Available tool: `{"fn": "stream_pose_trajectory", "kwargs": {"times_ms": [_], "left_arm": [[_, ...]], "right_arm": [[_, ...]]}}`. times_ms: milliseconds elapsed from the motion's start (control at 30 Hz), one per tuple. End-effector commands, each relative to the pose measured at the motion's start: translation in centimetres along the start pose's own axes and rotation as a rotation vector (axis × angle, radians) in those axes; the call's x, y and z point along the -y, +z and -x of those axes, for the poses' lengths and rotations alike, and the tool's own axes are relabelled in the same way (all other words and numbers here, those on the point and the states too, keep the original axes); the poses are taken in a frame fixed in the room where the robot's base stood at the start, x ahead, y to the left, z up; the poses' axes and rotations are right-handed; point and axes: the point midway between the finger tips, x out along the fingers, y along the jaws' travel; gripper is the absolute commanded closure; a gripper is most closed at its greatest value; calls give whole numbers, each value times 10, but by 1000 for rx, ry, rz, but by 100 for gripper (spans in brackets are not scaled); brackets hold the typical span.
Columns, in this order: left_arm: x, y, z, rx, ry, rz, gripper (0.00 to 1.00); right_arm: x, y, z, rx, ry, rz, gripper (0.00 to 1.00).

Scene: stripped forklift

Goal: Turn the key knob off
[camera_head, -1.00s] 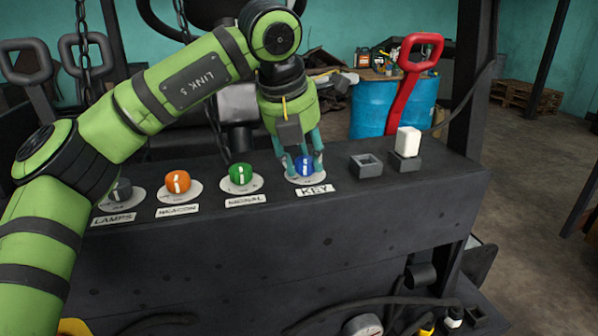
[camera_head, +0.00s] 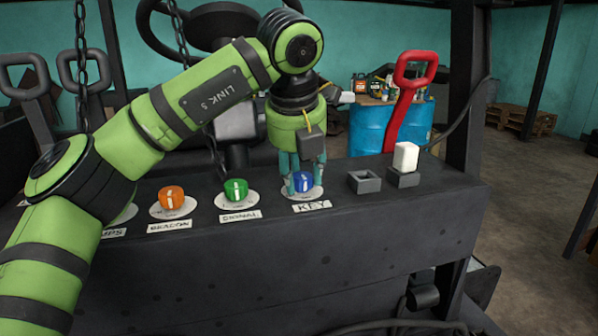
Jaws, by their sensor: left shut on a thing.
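The blue key knob (camera_head: 303,182) sits on a round white dial plate on the dark panel, above the label KEY (camera_head: 312,206). My left gripper (camera_head: 302,184) points down over it, its teal fingers shut on the knob from both sides. The fingers partly cover the knob, and its pointer mark is hard to read. My right gripper is not in view.
An orange knob (camera_head: 171,198) and a green knob (camera_head: 236,190) stand left of the key knob. Right of it are an empty square socket (camera_head: 364,182) and a white block (camera_head: 405,157) on a grey base. A red lever (camera_head: 408,98) rises behind the panel.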

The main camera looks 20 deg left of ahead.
Motion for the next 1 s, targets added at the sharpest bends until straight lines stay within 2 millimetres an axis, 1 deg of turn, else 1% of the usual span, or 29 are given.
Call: {"fn": "stream_pose_trajectory", "kwargs": {"times_ms": [33,100,133,167,200,433,500,633,767,1000], "left_arm": [[0,6,7,26,-10,10,93],[0,6,7,26,-10,10,93],[0,6,7,26,-10,10,57],[0,6,7,27,-9,10,45],[0,6,7,25,-9,9,40],[0,4,4,17,-4,5,40],[0,4,4,16,-4,4,40],[0,4,12,17,-5,3,40],[1,4,34,18,-5,2,40],[0,4,87,20,-4,6,40]], "right_arm": [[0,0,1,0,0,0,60],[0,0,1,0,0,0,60],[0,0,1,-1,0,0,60],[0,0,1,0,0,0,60],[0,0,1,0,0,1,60],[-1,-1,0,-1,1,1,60],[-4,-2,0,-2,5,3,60],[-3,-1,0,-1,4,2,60],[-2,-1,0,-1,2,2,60],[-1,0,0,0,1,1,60]]}}
